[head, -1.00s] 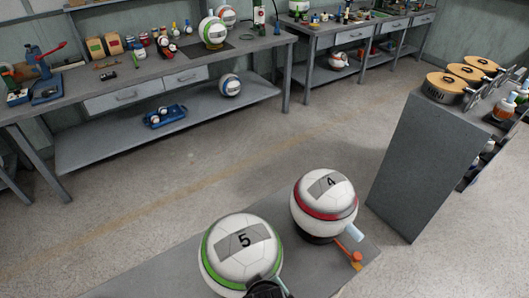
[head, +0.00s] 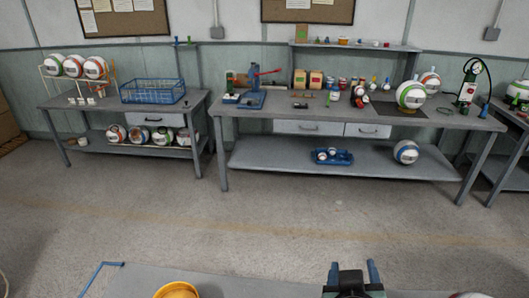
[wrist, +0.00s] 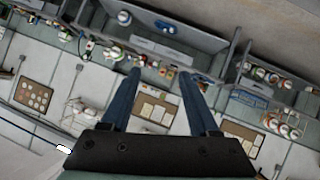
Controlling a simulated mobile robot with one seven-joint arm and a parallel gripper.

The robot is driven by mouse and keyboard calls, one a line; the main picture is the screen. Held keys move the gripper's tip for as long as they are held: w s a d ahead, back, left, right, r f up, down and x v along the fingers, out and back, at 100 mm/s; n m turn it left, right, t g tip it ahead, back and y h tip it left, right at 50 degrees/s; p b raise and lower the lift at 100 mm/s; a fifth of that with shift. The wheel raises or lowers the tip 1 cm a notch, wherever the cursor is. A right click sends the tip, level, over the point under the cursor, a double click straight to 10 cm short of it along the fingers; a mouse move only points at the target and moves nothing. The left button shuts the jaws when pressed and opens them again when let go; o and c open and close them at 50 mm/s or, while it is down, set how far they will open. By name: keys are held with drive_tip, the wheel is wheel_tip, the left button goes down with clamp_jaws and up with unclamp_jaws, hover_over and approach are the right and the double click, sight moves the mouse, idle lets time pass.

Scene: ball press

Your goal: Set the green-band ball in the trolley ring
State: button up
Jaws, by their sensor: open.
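A white ball with a green band (head: 410,95) sits on a dark mat on the middle workbench. Another white ball with green (head: 518,92) shows at the right picture edge. The ball marked 5 from the earlier view is not in view now. My gripper (head: 354,271) is at the bottom of the head view, pointing up, open and empty. In the wrist view its two blue fingers (wrist: 161,80) stand apart with only distant room behind them. A yellow-orange rounded thing (head: 176,291) is cut off at the bottom edge; I cannot tell whether it is the trolley ring.
A grey top with a blue handle (head: 103,268) lies along the bottom. The middle workbench (head: 255,120) holds tools and tins. The floor (head: 270,220) between is clear.

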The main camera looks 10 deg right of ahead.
drive_tip(key=w+a+r+t, duration=0.3)
drive_tip(key=r, duration=0.6)
drive_tip(key=w+a+r+t, duration=0.2)
drive_tip(key=a+r+t, duration=0.1)
drive_tip(key=r, duration=0.5)
drive_tip(key=s+a+r+t+y, duration=0.1)
drive_tip(key=s+a+r+t, duration=0.2)
drive_tip(key=r, duration=0.6)
drive_tip(key=s+a+r+n+t+y, duration=0.1)
drive_tip(key=s+a+r+t+y, duration=0.1)
drive_tip(key=r, duration=0.7)
drive_tip(key=s+a+r+t+y, duration=0.2)
drive_tip(key=s+a+r+t, duration=0.2)
drive_tip(key=a+r, duration=0.4)
drive_tip(key=shift+s+r+t, duration=0.4)
drive_tip(key=shift+r+t, duration=0.25)
drive_tip(key=shift+t, duration=0.25)
drive_tip(key=shift+c, duration=0.2)
